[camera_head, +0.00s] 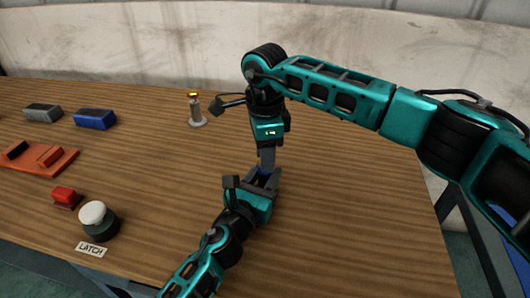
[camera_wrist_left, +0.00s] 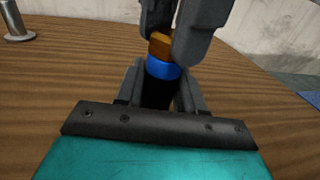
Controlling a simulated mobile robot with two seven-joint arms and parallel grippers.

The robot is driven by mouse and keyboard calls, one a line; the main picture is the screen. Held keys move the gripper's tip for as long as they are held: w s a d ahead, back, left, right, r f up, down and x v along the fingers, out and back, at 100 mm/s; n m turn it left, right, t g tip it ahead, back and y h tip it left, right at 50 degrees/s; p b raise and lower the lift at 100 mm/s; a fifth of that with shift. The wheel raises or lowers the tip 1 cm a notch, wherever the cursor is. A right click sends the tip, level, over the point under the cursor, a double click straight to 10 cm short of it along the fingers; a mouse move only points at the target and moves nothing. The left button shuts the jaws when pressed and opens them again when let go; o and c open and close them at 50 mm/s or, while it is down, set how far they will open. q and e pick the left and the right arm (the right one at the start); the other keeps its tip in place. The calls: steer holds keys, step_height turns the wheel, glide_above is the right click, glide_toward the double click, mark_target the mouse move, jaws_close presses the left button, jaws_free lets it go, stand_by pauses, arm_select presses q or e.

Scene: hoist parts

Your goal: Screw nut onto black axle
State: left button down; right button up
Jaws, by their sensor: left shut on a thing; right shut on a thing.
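In the left wrist view, my left gripper (camera_wrist_left: 160,82) is shut around the black axle (camera_wrist_left: 157,95), which stands up between its fingers. A blue band (camera_wrist_left: 163,68) circles the axle's upper end. The orange-brown nut (camera_wrist_left: 160,44) sits directly above the band, and my right gripper (camera_wrist_left: 178,35) is shut on it from above. The nut is partly hidden by the right fingers, so I cannot tell how far it is on the axle. In the head view, my left gripper (camera_head: 263,181) and right gripper (camera_head: 267,156) meet one above the other; the parts are mostly hidden.
A grey post with a yellow top (camera_head: 195,110) stands behind on the wooden table (camera_head: 340,240). At left are a grey block (camera_head: 43,113), a blue block (camera_head: 95,120), an orange tray (camera_head: 40,160), a red block (camera_head: 66,196) and a white-capped button (camera_head: 95,217) labelled LATCH.

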jaws_close()
steer(key=m, duration=0.8)
steer(key=o, duration=1)
jaws_free()
steer(key=shift+c, duration=0.2)
steer(key=shift+r, duration=0.1)
steer(key=shift+r, duration=2.15)
steer(key=shift+c, duration=0.4)
